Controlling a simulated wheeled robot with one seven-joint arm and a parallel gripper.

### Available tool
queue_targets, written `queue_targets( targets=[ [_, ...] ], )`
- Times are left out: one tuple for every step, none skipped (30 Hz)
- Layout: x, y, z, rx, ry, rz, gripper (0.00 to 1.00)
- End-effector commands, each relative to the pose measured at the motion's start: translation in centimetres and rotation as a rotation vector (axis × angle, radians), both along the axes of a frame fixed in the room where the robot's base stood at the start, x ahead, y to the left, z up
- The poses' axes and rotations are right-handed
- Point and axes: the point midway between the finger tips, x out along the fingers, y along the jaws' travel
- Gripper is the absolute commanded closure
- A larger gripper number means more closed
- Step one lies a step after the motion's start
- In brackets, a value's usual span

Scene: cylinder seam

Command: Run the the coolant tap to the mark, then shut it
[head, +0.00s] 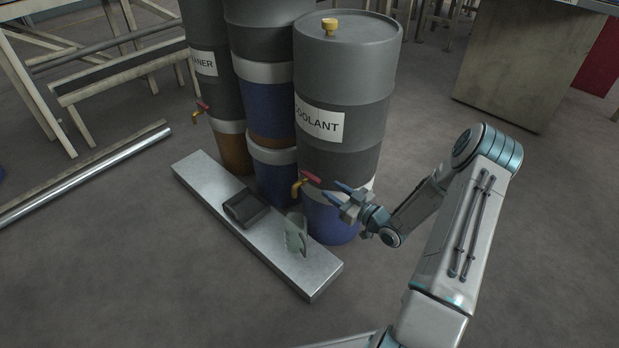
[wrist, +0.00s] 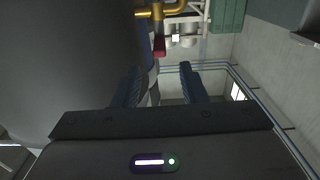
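The coolant drum (head: 345,90) is grey and blue with a partly visible label reading COOLANT. Its brass tap (head: 298,187) with a red handle (head: 311,177) is low on its front. My gripper (head: 334,191) is just right of the tap, with two blue fingers spread and nothing between them. In the wrist view my gripper (wrist: 160,84) is also open, and the red handle (wrist: 159,45) and brass tap (wrist: 152,12) show beyond the fingers. A grey-green container (head: 295,237) stands on the metal bench, below the tap in the picture. I cannot make out a mark or any flow.
The low metal bench (head: 318,283) runs diagonally before the drums. A dark open holder (head: 246,207) sits on it. Another drum (head: 208,85) at left has its own red-handled tap (head: 201,107). A third drum (head: 268,100) stands between. Floor at right is clear.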

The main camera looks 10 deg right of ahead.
Motion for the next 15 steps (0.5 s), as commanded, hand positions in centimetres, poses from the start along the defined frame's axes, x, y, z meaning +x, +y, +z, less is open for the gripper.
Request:
queue_targets(
  targets=[
    [1.0, 0.8, -0.3, -0.002, -0.003, 0.004, 0.62],
    [1.5, 1.2, -0.3, 0.0, -0.003, 0.003, 0.62],
    [2.2, 1.8, -0.3, -0.001, -0.002, 0.004, 0.62],
    [2.8, 2.1, -0.3, -0.001, -0.002, 0.003, 0.62],
    [3.3, 2.4, -0.3, -0.002, -0.003, 0.002, 0.62],
    [4.0, 3.0, -0.3, -0.002, -0.002, 0.003, 0.62],
    [4.5, 3.3, -0.3, -0.002, -0.002, 0.002, 0.62],
    [5.0, 3.6, -0.3, -0.002, -0.003, 0.002, 0.62],
    [5.6, 4.1, -0.3, -0.002, -0.002, 0.002, 0.62],
    [6.0, 4.4, -0.3, -0.002, 0.0, 0.002, 0.62],
    [6.4, 4.6, -0.2, -0.002, -0.001, 0.0, 0.62],
    [6.9, 4.9, -0.2, -0.002, -0.001, 0.001, 0.62],
    [7.2, 5.2, -0.2, -0.002, -0.001, 0.001, 0.62],
    [7.4, 5.4, -0.2, -0.002, 0.0, 0.001, 0.62],
    [7.8, 5.6, -0.2, -0.003, 0.0, 0.0, 0.62]
  ],
)
